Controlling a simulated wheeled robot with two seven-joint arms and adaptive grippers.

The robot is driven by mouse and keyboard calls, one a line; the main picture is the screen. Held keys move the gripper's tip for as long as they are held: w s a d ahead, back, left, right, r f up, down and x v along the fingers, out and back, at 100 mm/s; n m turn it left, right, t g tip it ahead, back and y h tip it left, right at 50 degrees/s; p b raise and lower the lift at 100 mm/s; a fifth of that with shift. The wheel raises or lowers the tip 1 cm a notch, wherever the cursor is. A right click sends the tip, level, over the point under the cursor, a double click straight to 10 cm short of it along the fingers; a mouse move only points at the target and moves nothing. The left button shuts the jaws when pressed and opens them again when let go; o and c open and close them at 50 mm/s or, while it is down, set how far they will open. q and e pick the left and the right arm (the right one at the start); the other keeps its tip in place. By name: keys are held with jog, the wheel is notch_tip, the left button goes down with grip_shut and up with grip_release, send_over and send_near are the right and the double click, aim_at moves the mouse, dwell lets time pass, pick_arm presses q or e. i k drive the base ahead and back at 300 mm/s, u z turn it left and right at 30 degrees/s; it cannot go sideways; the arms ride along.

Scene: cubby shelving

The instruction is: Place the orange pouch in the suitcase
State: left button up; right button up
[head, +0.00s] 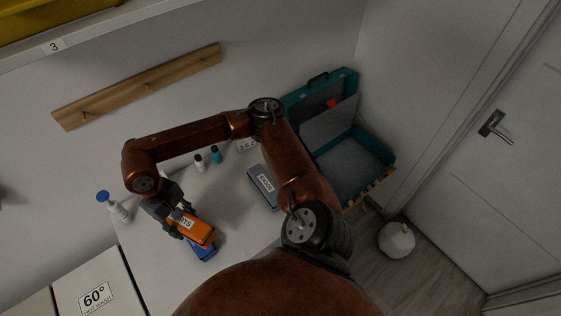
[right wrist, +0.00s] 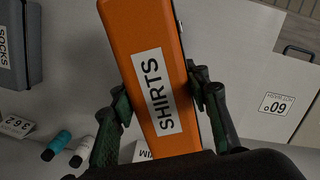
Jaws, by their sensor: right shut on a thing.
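The orange pouch (head: 203,234), labelled SHIRTS in the right wrist view (right wrist: 150,40), is between the fingers of my right gripper (head: 178,221). The gripper is shut on it, with one finger on each side. The pouch is over the left part of the white counter, just above or against a blue pouch (head: 206,252); I cannot tell if they touch. The teal suitcase (head: 372,143) stands open at the right, its lid up against the wall and its grey inside visible. My right arm partly hides its left side. My left gripper is not in view.
A grey pouch labelled SOCKS (head: 256,190) lies on the counter between gripper and suitcase. Small bottles (head: 215,155) stand at the back, and a blue-capped bottle (head: 118,210) at the left. A wooden peg rail (head: 140,85) is on the wall. A white round object (head: 396,240) is on the floor.

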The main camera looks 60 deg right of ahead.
aim_at(335, 175)
jog(key=u, duration=1.85)
jog(key=k, duration=1.9)
jog(key=z, duration=2.25)
